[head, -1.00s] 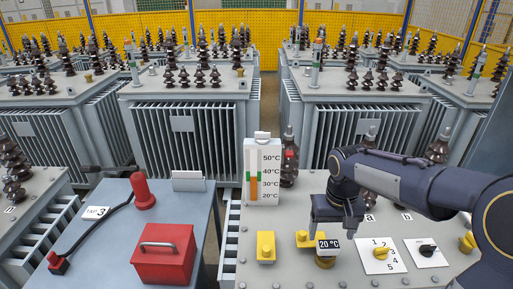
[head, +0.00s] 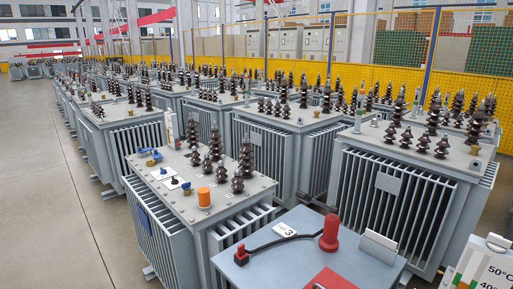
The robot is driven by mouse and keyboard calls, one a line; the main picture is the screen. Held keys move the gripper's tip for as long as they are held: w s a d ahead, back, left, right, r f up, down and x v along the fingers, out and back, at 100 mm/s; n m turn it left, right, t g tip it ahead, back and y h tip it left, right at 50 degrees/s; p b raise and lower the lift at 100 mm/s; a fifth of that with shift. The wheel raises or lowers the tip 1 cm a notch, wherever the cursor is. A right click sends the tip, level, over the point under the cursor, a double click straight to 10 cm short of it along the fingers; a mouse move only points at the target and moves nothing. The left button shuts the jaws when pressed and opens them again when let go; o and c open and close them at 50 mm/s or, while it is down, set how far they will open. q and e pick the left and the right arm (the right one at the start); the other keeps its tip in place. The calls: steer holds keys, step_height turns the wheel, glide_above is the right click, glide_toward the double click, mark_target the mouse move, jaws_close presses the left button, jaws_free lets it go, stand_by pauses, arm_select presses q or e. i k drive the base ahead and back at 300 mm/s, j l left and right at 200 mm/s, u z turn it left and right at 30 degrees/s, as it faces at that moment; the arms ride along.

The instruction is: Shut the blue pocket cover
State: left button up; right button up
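In the head view a small blue fitting (head: 151,156) sits near the left rear edge of the lid of the grey transformer (head: 236,211) at centre left. It looks like the blue pocket with its cover. It is too small to tell how far the cover stands open. Neither of my grippers is in view.
In front is a grey table (head: 290,262) with a red handset (head: 330,233) and red box (head: 331,281). Open floor (head: 40,190) lies left.

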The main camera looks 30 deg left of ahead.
mark_target(156, 155)
steer(key=u, duration=1.75)
steer(key=i+z, duration=0.1)
steer(key=z, duration=0.8)
steer(key=i+j+z, duration=0.2)
steer(key=j+z, duration=0.2)
steer(key=i+j+z, duration=0.1)
steer(key=j+z, duration=0.95)
steer(key=j, duration=1.45)
steer(key=j+z, duration=0.2)
steer(key=j, duration=1.9)
steer(key=k+j, duration=0.15)
steer(key=j, duration=0.2)
steer(key=u, duration=0.4)
